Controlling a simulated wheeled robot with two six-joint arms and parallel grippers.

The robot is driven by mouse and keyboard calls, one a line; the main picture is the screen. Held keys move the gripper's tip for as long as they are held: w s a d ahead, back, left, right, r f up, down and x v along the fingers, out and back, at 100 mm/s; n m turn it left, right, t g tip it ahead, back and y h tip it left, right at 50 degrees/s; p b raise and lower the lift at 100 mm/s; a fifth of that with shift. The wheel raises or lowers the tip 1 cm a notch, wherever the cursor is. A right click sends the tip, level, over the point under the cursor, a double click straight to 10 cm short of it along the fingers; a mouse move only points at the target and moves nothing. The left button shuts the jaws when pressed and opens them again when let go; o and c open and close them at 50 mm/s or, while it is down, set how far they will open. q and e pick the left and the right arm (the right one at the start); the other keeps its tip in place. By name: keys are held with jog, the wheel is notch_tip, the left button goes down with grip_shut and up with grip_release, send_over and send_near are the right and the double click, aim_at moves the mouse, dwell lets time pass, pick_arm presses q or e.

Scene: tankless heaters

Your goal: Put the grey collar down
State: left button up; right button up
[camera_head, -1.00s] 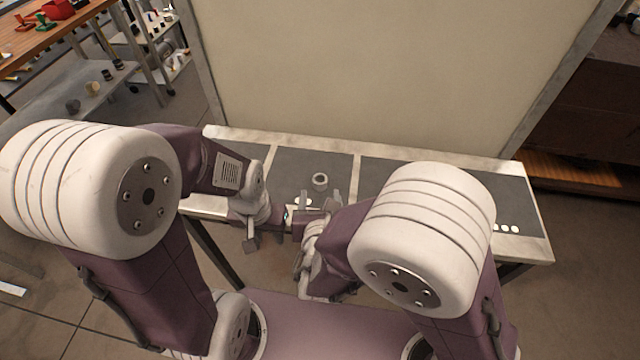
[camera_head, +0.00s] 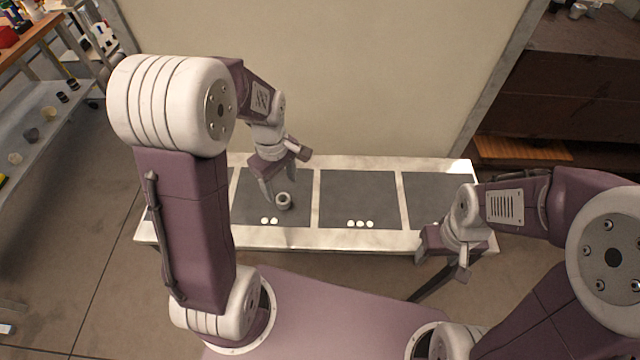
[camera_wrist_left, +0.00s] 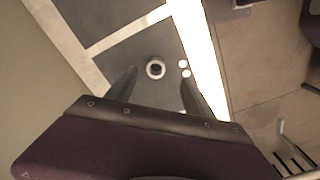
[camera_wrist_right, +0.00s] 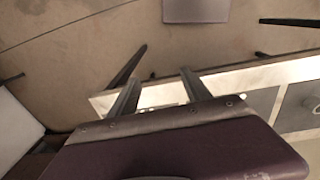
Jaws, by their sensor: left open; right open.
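The grey collar (camera_head: 283,206) is a short ring on the dark panel marked with two white dots, a little behind and right of the dots. My left gripper (camera_head: 283,172) is open and empty, apart from the collar, just behind and above it in the head view. In the left wrist view the collar (camera_wrist_left: 149,70) shows beyond and between the open fingers (camera_wrist_left: 158,88), its hole facing the camera. My right gripper (camera_head: 442,260) is open and empty over the right end of the bench, far from the collar; its fingers (camera_wrist_right: 163,62) show spread in the right wrist view.
The low pale bench (camera_head: 315,239) has several dark panels; the one marked with three dots (camera_head: 360,200) is bare. A tall beige wall panel (camera_head: 330,80) stands behind it. A shelf with small parts (camera_head: 42,125) is at the left, and a brown cabinet (camera_head: 570,90) is at the right.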

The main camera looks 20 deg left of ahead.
aim_at(283, 198)
pick_arm(q)
jog(key=f, duration=0.1)
jog(key=w+f+n, duration=0.1)
jog(key=f, duration=0.1)
jog(key=shift+d+f+b, duration=0.1)
jog(key=shift+b, duration=0.2)
jog(key=f, duration=0.2)
jog(key=a+f, duration=0.1)
jog(key=f, duration=0.1)
jog(key=shift+f+b, duration=0.35)
jog(key=shift+w+f, duration=0.1)
jog(key=shift+f, duration=0.25)
jog(key=shift+r, duration=0.1)
jog(key=c, duration=0.3)
grip_shut()
pick_arm(e)
jog(key=m, duration=0.1)
jog(key=w+m, duration=0.1)
jog(key=shift+w+d+m+t+y, duration=0.1)
jog(key=shift+d+m+t+y, duration=0.2)
jog(key=shift+m+y, duration=0.1)
